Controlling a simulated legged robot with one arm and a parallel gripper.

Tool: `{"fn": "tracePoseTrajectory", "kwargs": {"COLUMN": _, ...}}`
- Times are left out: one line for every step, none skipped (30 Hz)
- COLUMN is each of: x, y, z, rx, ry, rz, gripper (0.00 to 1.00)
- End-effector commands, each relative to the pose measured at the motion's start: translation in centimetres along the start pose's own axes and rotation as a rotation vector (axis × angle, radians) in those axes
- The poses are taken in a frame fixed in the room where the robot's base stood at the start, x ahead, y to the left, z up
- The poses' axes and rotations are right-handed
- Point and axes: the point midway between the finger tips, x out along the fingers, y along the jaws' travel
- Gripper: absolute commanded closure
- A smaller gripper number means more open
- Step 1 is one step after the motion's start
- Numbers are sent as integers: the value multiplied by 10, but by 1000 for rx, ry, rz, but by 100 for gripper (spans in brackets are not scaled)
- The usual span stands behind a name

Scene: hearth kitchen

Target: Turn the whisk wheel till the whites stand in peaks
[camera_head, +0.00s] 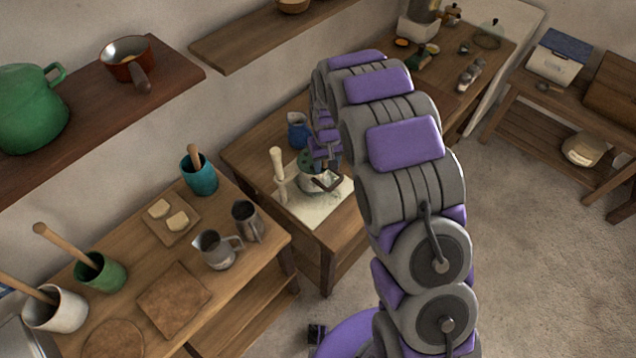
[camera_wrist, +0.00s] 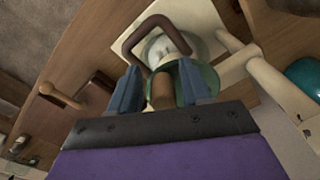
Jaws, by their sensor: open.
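The whisk stands on a pale board (camera_head: 318,212) on the middle table, with a cream post (camera_head: 278,165). In the wrist view the cream frame (camera_wrist: 265,72) stands at the right. A green wheel (camera_wrist: 207,78) shows behind my fingers, with a brown bent bar (camera_wrist: 148,28) above it. A bowl (camera_wrist: 186,44) with something pale in it is partly hidden; I cannot tell how stiff it is. My gripper (camera_wrist: 160,75) is open, its blue fingers either side of a short wooden knob (camera_wrist: 162,92). I cannot tell whether they touch it. My arm partly hides the whisk in the head view.
A blue jug (camera_head: 297,130) stands behind the whisk. The left table holds metal jugs (camera_head: 216,249), a teal pot (camera_head: 200,178) and a board (camera_head: 172,222) with pale blocks. Shelves (camera_head: 105,92) line the wall above. The floor at right (camera_head: 545,250) is clear.

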Motion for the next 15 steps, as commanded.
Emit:
{"fn": "tracePoseTrajectory", "kwargs": {"x": 3, "y": -1, "z": 1, "rx": -1, "ry": -3, "rz": -1, "gripper": 49}}
{"fn": "tracePoseTrajectory", "kwargs": {"x": 3, "y": -1, "z": 1, "rx": -1, "ry": -2, "rz": -1, "gripper": 49}}
{"fn": "tracePoseTrajectory", "kwargs": {"x": 2, "y": -1, "z": 1, "rx": -1, "ry": -2, "rz": -1, "gripper": 49}}
{"fn": "tracePoseTrajectory", "kwargs": {"x": 2, "y": -1, "z": 1, "rx": -1, "ry": -2, "rz": -1, "gripper": 49}}
{"fn": "tracePoseTrajectory", "kwargs": {"x": 2, "y": -1, "z": 1, "rx": -1, "ry": -2, "rz": -1, "gripper": 49}}
{"fn": "tracePoseTrajectory", "kwargs": {"x": 2, "y": 0, "z": 1, "rx": -2, "ry": -2, "rz": -1, "gripper": 49}}
{"fn": "tracePoseTrajectory", "kwargs": {"x": 2, "y": 0, "z": 1, "rx": -2, "ry": -2, "rz": -2, "gripper": 49}}
{"fn": "tracePoseTrajectory", "kwargs": {"x": 2, "y": 0, "z": 1, "rx": -2, "ry": -2, "rz": -2, "gripper": 49}}
{"fn": "tracePoseTrajectory", "kwargs": {"x": 2, "y": 0, "z": 1, "rx": -2, "ry": -2, "rz": -2, "gripper": 49}}
{"fn": "tracePoseTrajectory", "kwargs": {"x": 2, "y": 0, "z": 1, "rx": -2, "ry": -1, "rz": -2, "gripper": 49}}
{"fn": "tracePoseTrajectory", "kwargs": {"x": 1, "y": 0, "z": 1, "rx": -2, "ry": -1, "rz": -2, "gripper": 49}}
{"fn": "tracePoseTrajectory", "kwargs": {"x": 0, "y": 0, "z": 1, "rx": -2, "ry": -1, "rz": -2, "gripper": 49}}
{"fn": "tracePoseTrajectory", "kwargs": {"x": -2, "y": 0, "z": 1, "rx": -2, "ry": 0, "rz": -2, "gripper": 49}}
{"fn": "tracePoseTrajectory", "kwargs": {"x": -4, "y": 0, "z": 0, "rx": -2, "ry": 0, "rz": -2, "gripper": 49}}
{"fn": "tracePoseTrajectory", "kwargs": {"x": -7, "y": 0, "z": 0, "rx": -2, "ry": 1, "rz": -2, "gripper": 49}}
